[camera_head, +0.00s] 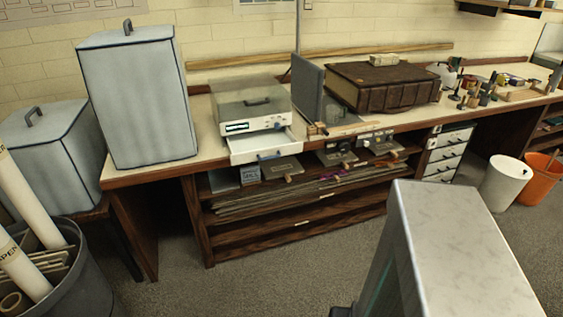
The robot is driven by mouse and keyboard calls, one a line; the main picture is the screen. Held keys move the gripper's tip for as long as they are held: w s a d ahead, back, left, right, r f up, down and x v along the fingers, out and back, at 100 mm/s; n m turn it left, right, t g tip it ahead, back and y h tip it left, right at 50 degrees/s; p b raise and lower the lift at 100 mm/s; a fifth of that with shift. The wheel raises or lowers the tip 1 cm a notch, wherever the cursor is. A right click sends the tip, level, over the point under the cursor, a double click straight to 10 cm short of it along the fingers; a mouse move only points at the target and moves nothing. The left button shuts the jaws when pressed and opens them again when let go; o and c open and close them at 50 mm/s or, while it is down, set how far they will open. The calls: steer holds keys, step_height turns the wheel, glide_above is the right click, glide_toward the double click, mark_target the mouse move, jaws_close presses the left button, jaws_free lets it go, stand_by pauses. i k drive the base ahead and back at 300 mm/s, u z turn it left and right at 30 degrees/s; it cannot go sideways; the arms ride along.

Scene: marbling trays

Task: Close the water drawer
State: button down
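A white and grey machine (250,105) with a dark handle on its clear top and a small lit display stands on the wooden counter. A shallow white drawer (258,143) sticks out from the machine's lower front, so it is open. It has a small bluish-grey pull at its front edge and overhangs the counter's edge. It looks empty. I take it for the water drawer, but no label is readable. My gripper is not in view.
A covered grey box (138,100) stands left of the machine. A dark upright panel (307,88) and a large brown book (385,85) stand right. Shelves below hold flat sheets (290,192). A bin of rolls (75,280) is at lower left. A pale grey block fills the lower right foreground.

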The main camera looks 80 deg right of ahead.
mark_target(264, 144)
steer(key=z, duration=0.7)
steer(key=k, duration=0.6)
steer(key=i, duration=0.6)
steer(key=z, duration=0.1)
